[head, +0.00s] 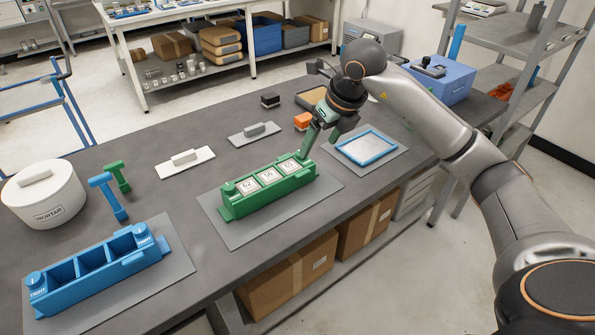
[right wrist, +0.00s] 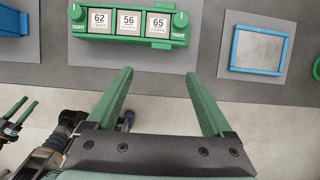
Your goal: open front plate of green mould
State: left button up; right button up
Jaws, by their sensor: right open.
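The green mould (head: 268,192) stands on a grey mat in the middle of the bench. Three square faces labelled 62, 56 and 65 show in its top. A knob marked TIGHT sits at each end. The front plate (right wrist: 120,39) appears closed along the near long side. My right gripper (head: 320,146) is open and empty, near the mould's right end in the head view. Its spread green fingers (right wrist: 158,75) touch nothing. My left gripper (right wrist: 17,115) shows small at the left, apparently open.
A blue mould (head: 95,268) and a white mortar pot (head: 45,195) stand at left, with blue (head: 108,197) and green (head: 118,176) T-shaped tools nearby. A blue-framed tray (head: 368,148) lies right of the mould. Floor shows beyond the bench's front edge.

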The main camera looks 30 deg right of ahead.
aim_at(304, 175)
jog(key=x, duration=1.2)
jog(key=shift+d+f+p, duration=0.15)
jog(key=shift+f+p, duration=0.05)
jog(key=shift+p, duration=0.15)
jog(key=shift+c, duration=0.2)
